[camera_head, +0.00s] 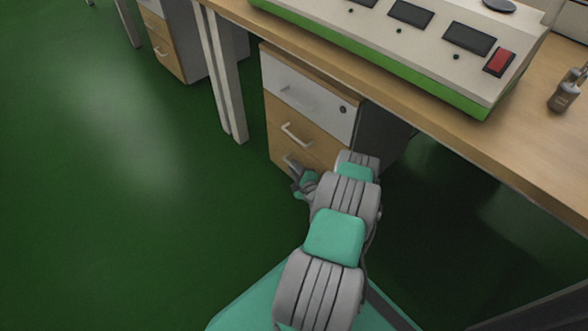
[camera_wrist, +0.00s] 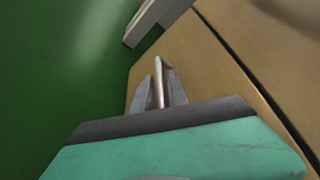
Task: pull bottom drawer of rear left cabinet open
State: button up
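A cabinet under the wooden desk has a white top drawer (camera_head: 308,98), a wood middle drawer (camera_head: 318,146) and a wood bottom drawer (camera_head: 281,151). All its drawers look closed. My gripper (camera_head: 298,172) is low at the front of the bottom drawer, by its handle (camera_head: 290,161); the arm hides part of that drawer. In the wrist view, the two fingers of my gripper (camera_wrist: 159,90) stand close on both sides of the metal handle (camera_wrist: 159,72), with no clear gap. The wood drawer front (camera_wrist: 200,70) lies right behind it.
A desk leg (camera_head: 225,90) stands left of the cabinet. Another cabinet (camera_head: 165,45) is at upper left. The green floor (camera_head: 130,200) in front is clear.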

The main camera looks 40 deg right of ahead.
grip_shut()
dwell(1.4)
